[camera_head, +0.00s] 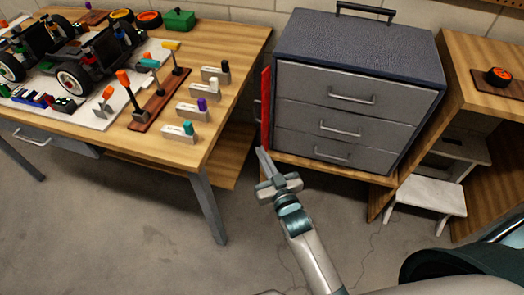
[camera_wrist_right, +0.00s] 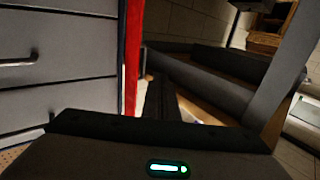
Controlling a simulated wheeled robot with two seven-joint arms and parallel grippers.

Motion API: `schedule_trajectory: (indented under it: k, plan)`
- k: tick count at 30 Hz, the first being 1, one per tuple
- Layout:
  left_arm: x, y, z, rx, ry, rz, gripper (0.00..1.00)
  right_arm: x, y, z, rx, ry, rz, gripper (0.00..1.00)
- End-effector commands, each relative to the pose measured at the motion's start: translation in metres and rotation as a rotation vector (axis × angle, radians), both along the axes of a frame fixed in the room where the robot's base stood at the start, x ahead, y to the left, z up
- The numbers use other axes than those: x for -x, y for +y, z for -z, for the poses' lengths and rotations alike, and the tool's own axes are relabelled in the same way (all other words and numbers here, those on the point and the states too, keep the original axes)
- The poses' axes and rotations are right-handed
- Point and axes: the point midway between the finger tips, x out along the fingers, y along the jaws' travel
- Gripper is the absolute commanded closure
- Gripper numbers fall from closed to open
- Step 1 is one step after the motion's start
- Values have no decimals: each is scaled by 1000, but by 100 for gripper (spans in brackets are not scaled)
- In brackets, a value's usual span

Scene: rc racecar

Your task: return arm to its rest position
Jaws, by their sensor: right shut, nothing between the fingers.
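My right gripper (camera_head: 265,163) is in the middle of the head view, with its arm coming up from the bottom. Its fingers are together and hold nothing. It is in front of the lower left side of the grey drawer cabinet (camera_head: 362,38), near a red upright panel (camera_head: 266,110). In the right wrist view the shut fingers (camera_wrist_right: 160,98) point past the red panel (camera_wrist_right: 133,55), with the drawer fronts (camera_wrist_right: 60,60) on the left. I cannot tell whether the gripper touches the panel. My left gripper is not in view.
A wooden workbench (camera_head: 235,50) on the left carries a car chassis (camera_head: 85,60), a tool rack (camera_head: 160,100), small labelled blocks and a green box (camera_head: 178,20). A wooden shelf unit (camera_head: 470,70) and a white step stool (camera_head: 428,195) stand on the right. Open floor (camera_head: 120,240) lies below.

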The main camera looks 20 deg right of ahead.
Motion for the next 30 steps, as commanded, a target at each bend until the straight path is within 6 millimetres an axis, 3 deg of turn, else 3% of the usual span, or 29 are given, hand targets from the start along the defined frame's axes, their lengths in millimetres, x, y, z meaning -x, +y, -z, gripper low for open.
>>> schedule_trajectory:
  k: [14,19,23,26,30]
  plan:
    - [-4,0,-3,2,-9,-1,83,0,0,0,0,1,0,100]
    - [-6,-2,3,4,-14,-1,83,4,1,14,3,43,-5,100]
    - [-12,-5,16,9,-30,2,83,16,3,47,12,139,-17,100]
    - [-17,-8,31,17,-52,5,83,35,5,88,25,256,-32,100]
    - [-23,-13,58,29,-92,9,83,81,5,156,50,461,-56,100]
